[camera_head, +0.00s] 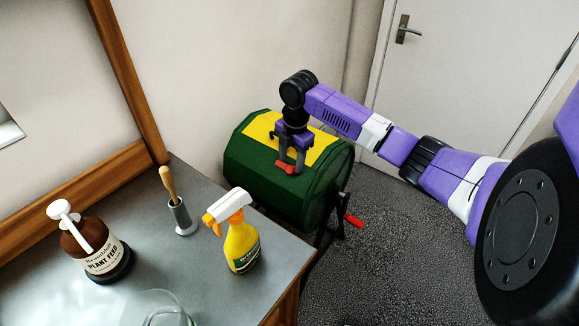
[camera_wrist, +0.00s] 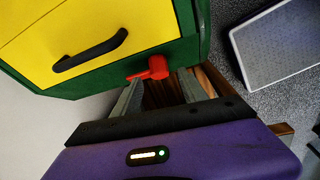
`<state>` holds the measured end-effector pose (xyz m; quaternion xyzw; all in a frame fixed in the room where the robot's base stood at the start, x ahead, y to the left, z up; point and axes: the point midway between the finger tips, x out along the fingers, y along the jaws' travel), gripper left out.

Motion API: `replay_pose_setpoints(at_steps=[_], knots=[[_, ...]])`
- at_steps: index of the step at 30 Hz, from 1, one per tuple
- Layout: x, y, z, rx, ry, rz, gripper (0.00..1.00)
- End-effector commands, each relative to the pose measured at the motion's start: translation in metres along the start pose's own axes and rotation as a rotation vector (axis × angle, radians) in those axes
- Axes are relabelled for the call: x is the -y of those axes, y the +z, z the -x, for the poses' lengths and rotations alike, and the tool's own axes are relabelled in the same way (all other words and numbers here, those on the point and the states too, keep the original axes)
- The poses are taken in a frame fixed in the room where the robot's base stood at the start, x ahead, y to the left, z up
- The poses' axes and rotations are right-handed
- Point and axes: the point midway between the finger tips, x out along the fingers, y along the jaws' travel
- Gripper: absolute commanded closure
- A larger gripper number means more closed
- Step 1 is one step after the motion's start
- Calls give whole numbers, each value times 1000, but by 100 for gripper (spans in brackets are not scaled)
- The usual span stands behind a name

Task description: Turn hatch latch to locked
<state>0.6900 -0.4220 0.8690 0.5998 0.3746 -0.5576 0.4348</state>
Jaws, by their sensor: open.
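The hatch latch is a small red lever (camera_head: 286,168) on the green drum, just below the yellow hatch (camera_head: 310,138). In the wrist view the red latch (camera_wrist: 156,68) has a round hub with a short arm pointing left. The yellow hatch (camera_wrist: 60,30) carries a black handle (camera_wrist: 90,50). My gripper (camera_head: 291,165) points down at the latch. In the wrist view its open fingers (camera_wrist: 158,82) reach toward the latch, one on each side of the hub. Whether they touch the latch I cannot tell.
The green drum (camera_head: 258,180) stands on a dark frame with a red crank (camera_head: 353,220). The grey counter (camera_head: 205,275) at left holds a yellow spray bottle (camera_head: 241,245), a plant feed bottle (camera_head: 95,250) and a wooden-handled tool in a holder (camera_head: 182,218). A white door (camera_head: 460,80) is behind.

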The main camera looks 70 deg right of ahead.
Motion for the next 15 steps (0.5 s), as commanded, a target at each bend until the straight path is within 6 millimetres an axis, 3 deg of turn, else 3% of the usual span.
replay_pose_setpoints(at_steps=[6,15], knots=[[0,0,-26,0,-1,0,50],[0,0,-34,0,2,0,50]])
